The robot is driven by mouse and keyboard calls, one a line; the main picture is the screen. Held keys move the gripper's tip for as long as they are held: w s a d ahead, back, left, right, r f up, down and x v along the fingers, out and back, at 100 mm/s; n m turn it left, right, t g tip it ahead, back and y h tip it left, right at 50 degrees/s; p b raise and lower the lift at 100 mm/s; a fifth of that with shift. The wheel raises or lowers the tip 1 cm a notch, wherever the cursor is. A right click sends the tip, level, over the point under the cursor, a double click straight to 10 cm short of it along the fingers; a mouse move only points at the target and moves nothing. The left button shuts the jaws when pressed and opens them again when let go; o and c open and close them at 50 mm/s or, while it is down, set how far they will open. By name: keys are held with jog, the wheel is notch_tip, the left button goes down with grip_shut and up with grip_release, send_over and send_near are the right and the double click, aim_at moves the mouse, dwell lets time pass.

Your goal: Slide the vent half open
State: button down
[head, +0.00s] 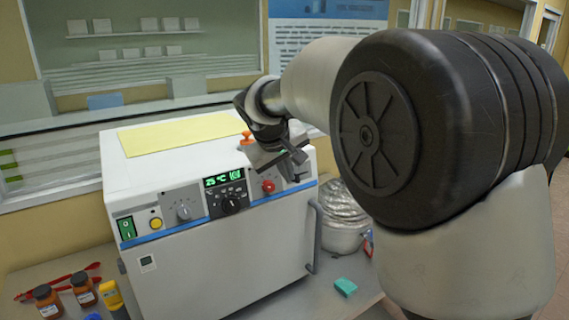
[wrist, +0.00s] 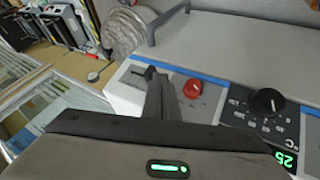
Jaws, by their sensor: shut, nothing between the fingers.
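The white oven (head: 205,260) stands on the bench with its control panel facing me. At the right end of the panel, a small dark lever (head: 297,178), which looks like the vent slider, sits just below my gripper (head: 298,158). In the wrist view, the dark lever (wrist: 148,72) shows at the panel's end, right by the tips of my shut, empty gripper (wrist: 154,82). I cannot tell whether the fingers touch it. The slot and the slider's exact position are partly hidden by the fingers.
A red knob (head: 268,186) sits close left of the lever, then a black temperature dial (head: 231,202) under a green display. A yellow sheet (head: 175,135) and an orange knob (head: 247,139) are on top. A blue-grey door handle (head: 316,237) sticks out at the right.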

aim_at(297, 175)
jog(key=shift+w+d+f, duration=0.1)
jog(key=shift+w+f, duration=0.25)
jog(key=shift+f, duration=0.1)
jog(key=shift+w+d, duration=0.65)
jog(key=shift+d, duration=0.35)
jog(key=shift+r, duration=0.1)
